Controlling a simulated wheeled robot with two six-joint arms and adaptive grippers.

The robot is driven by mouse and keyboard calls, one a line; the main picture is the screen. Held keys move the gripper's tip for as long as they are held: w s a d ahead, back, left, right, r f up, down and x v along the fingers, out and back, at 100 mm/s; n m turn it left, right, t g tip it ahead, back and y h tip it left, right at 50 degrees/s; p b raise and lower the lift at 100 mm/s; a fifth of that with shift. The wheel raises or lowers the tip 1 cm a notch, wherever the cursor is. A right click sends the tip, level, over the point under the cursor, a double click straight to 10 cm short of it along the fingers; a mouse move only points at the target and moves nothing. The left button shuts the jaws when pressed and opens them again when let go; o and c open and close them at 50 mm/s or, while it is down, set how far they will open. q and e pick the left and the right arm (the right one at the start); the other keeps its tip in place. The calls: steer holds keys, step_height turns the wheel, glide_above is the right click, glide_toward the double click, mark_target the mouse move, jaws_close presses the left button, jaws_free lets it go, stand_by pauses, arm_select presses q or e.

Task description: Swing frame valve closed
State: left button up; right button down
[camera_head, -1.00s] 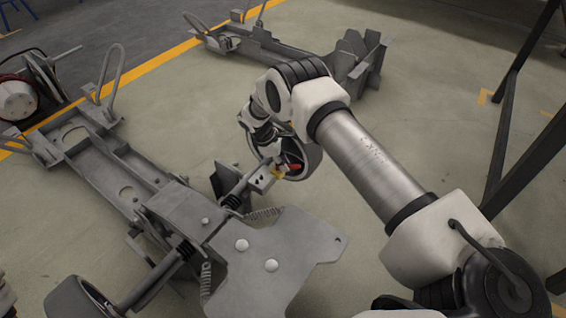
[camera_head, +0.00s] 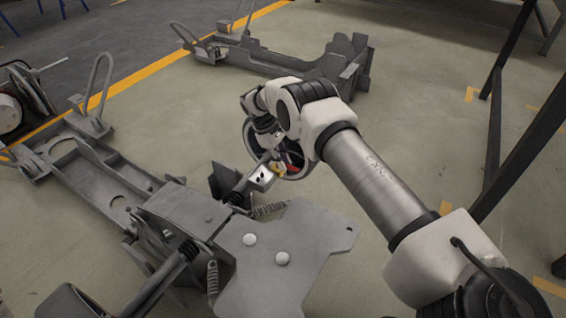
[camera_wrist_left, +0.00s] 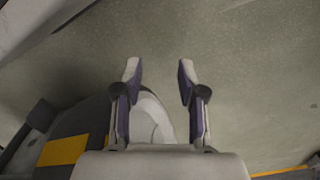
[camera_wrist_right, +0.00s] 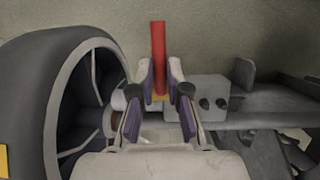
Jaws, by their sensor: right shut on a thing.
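The valve's red handle (camera_wrist_right: 158,45) stands upright in the right wrist view, its lower end between my right gripper's fingertips (camera_wrist_right: 160,75). My right gripper is shut on this handle. In the head view the red handle (camera_head: 293,168) shows small beside a yellow valve part (camera_head: 278,168), partly hidden by my right gripper (camera_head: 280,157). A light block with two holes (camera_wrist_right: 209,98) sits just right of the fingers. The grey chassis frame (camera_head: 100,185) carries this assembly. My left gripper (camera_wrist_left: 159,70) is open and empty above the floor.
A black-tyred wheel (camera_wrist_right: 35,105) is close to the left of my right gripper. A flat grey plate (camera_head: 300,240) juts out at the front of the frame. Another chassis (camera_head: 265,62) lies behind. Dark metal posts (camera_head: 495,130) stand at the right; floor between is clear.

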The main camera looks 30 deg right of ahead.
stand_by(0.3)
steer(key=c, duration=1.2)
jaws_free()
steer(key=shift+o, duration=0.2)
steer(key=v, duration=1.2)
steer(key=shift+r, duration=0.1)
